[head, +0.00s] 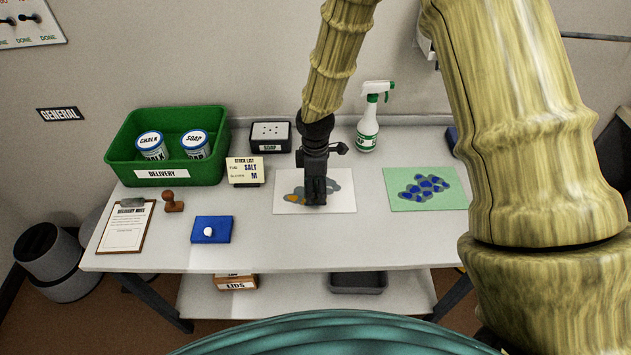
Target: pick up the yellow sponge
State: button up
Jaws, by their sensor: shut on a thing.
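My gripper (315,193) points down over a white sheet (341,206) in the middle of the bench. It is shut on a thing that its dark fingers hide. A grey patch (346,187) lies on the sheet around the fingers. A small orange-yellow area (294,198) shows just left of the fingertips; I cannot tell whether it is part of a sponge or a mark on the sheet. No yellow sponge shows clearly elsewhere.
A green delivery bin (167,181) with two tins stands at the back left. A black soap box (270,137), a stock list card (245,170) and a spray bottle (368,124) stand behind. A green sheet (403,203) lies right. A stamp (173,203), blue pad (203,237) and clipboard (126,240) lie left.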

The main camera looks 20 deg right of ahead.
jog(key=s+a+b, duration=0.1)
jog(key=s, duration=0.3)
jog(key=s+a+b, duration=0.1)
jog(key=s, duration=0.2)
jog(key=s+r+b, duration=0.1)
jog(key=s, duration=0.3)
jog(key=shift+s+a+r, duration=0.1)
jog(key=shift+s+a, duration=0.25)
jog(key=shift+a, duration=0.05)
jog(key=o, duration=0.4)
jog(key=c, duration=0.3)
jog(key=shift+w+d, duration=0.1)
jog(key=shift+w, duration=0.2)
jog(key=w+d, duration=0.1)
jog(key=w, duration=0.1)
jog(key=w+d, duration=0.1)
jog(key=w, duration=0.2)
jog(key=w+d+r, duration=0.1)
jog(key=w, duration=0.2)
jog(key=shift+w+d+p, duration=0.25)
jog(key=shift+d+p, duration=0.05)
jog(key=shift+d, duration=0.1)
jog(key=w+d, duration=0.4)
jog(key=w, duration=0.1)
jog(key=w+d+r, duration=0.1)
jog(key=w+d, duration=0.2)
